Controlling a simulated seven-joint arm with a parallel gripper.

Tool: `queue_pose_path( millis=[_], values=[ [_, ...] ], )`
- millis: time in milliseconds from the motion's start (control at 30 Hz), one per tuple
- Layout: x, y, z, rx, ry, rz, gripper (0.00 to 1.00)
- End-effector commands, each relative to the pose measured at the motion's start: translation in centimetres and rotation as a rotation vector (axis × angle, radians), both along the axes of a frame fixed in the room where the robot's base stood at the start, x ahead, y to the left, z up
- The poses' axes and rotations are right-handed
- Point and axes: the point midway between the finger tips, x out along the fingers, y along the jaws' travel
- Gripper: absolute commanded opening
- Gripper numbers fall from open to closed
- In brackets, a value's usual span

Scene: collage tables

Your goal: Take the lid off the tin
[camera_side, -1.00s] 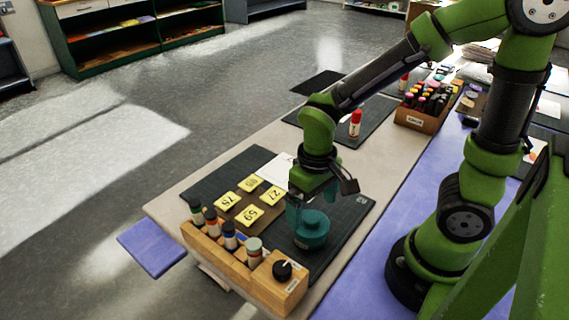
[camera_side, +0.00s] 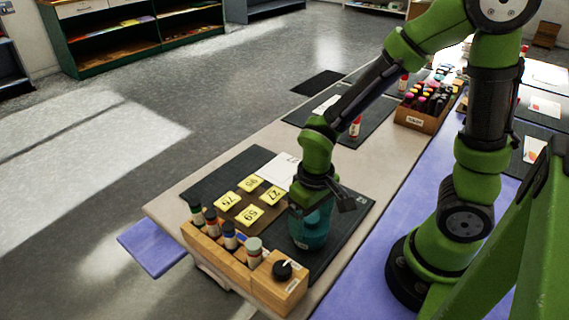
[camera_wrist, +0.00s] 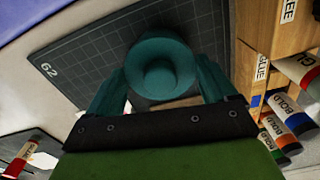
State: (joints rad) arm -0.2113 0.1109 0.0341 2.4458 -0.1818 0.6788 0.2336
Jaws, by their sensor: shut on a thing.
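The teal tin (camera_side: 307,240) stands upright on the dark cutting mat (camera_side: 345,228), its upper part largely hidden by my gripper (camera_side: 312,214). In the wrist view I look down on its round teal lid (camera_wrist: 160,52), which has a raised round middle. The fingers of my gripper (camera_wrist: 161,80), also teal, sit on opposite sides of the lid and are shut on it. I see no gap between lid and tin; the seam is hidden.
A red-capped glue stick (camera_side: 355,127) and a box of markers (camera_side: 420,115) are farther back.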

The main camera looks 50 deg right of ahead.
Motion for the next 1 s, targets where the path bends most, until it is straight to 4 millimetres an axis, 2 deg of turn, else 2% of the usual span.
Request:
queue_pose_path(
  millis=[167, 500, 667, 800, 1000],
  values=[
    [0.1, 0.0, 0.8, 0.001, -0.003, 0.0, 0.56],
    [0.1, 0.0, 7.2, 0.002, -0.008, -0.001, 0.56],
    [0.1, -0.3, 9.3, 0.001, -0.003, -0.012, 0.56],
    [0.2, -2.4, 9.5, 0.0, 0.001, -0.096, 0.56],
    [-0.1, -8.0, 7.2, 0.0, 0.005, -0.197, 0.56]
  ],
)
